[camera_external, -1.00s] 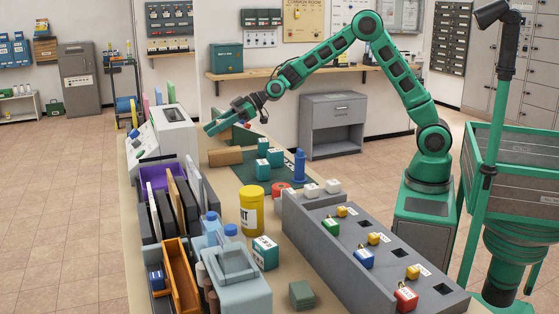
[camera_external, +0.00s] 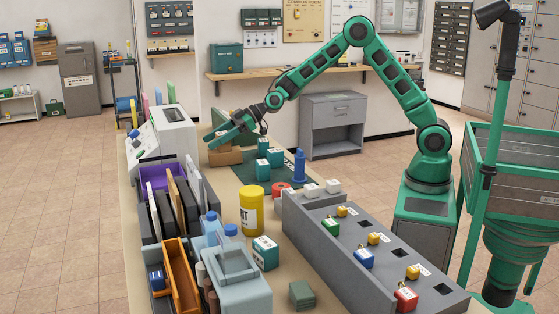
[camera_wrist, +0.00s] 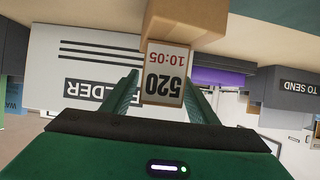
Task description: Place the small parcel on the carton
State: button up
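The brown carton (camera_external: 226,157) lies on the counter near the green mat. In the wrist view, which is upside down, the carton (camera_wrist: 185,22) is at the top. My gripper (camera_external: 212,145) is just above the carton in the external view and hides the parcel there. The two fingertips (camera_wrist: 162,80) flank the parcel closely in the wrist view and appear shut on it.
Teal boxes (camera_external: 263,145) and a blue stamp-like cylinder (camera_external: 299,166) stand on the mat to the right. A white machine (camera_external: 178,135) is to the left. A purple-lined rack of folders (camera_external: 160,177) and a yellow jar (camera_external: 251,208) stand nearer.

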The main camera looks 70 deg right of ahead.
jog(key=v, duration=1.2)
jog(key=shift+d, duration=0.1)
